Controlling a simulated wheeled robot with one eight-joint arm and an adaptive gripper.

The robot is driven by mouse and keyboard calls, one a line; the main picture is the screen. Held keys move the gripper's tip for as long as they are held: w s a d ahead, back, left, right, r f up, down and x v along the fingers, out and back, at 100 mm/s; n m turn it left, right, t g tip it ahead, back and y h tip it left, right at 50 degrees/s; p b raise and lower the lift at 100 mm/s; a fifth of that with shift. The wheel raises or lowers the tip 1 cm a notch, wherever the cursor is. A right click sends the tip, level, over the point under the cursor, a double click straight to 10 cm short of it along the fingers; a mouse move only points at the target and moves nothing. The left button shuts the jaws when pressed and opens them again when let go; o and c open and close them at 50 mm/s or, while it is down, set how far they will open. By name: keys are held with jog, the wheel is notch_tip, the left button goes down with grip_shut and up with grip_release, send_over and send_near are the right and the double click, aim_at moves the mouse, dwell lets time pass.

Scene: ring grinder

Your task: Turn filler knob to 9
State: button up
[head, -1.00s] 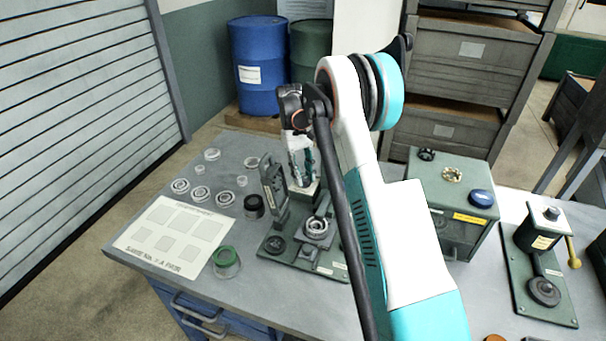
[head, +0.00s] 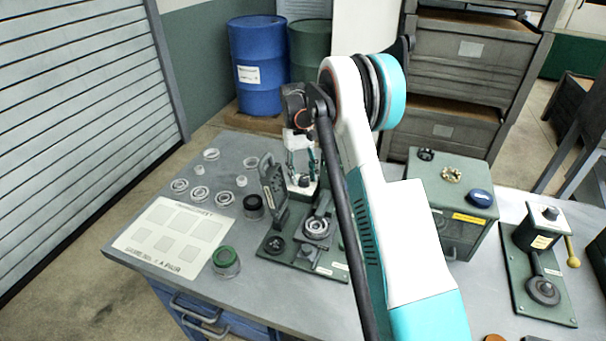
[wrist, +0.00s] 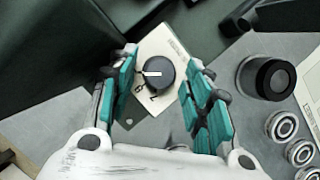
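My gripper (head: 302,168) is open and points down over the back of the green grinder fixture (head: 275,247). In the wrist view a dark round knob (wrist: 159,76) sits on a pale plate with small markings. The open fingers (wrist: 162,62) stand on either side of the knob, apart from it. A white line on the knob points left in the wrist view. In the head view the same knob (head: 304,181) shows small and dark below the fingers. The numbers on the plate are too small to read.
A dark upright perforated lever (head: 273,188) stands left of the gripper. A dark cup (head: 253,206), several metal rings (head: 200,194), a green-rimmed jar (head: 226,262) and a white sheet (head: 172,236) lie left. A green box (head: 450,205) stands right.

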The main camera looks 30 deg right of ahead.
jog(key=v, duration=1.2)
dwell(0.4)
jog(key=s+a+r+t, duration=0.3)
jog(key=s+a+r, duration=0.2)
jog(key=s+r, duration=0.25)
jog(key=s+a+r+t, duration=0.35)
jog(key=s+r, duration=0.25)
jog(key=s, duration=0.3)
jog(key=s+a+f+t, duration=0.1)
jog(key=s+a+f, duration=0.1)
jog(key=s, duration=0.5)
jog(key=s+a+f+n+t+b, duration=0.1)
jog(key=s+a+f+t, duration=0.1)
jog(key=s, duration=0.4)
jog(key=s+a+f+t, duration=0.2)
jog(key=s+f, duration=0.1)
jog(key=s, duration=0.4)
jog(key=shift+s+f+h, duration=0.3)
jog(key=shift+s+f, duration=0.05)
jog(key=shift+f, duration=0.05)
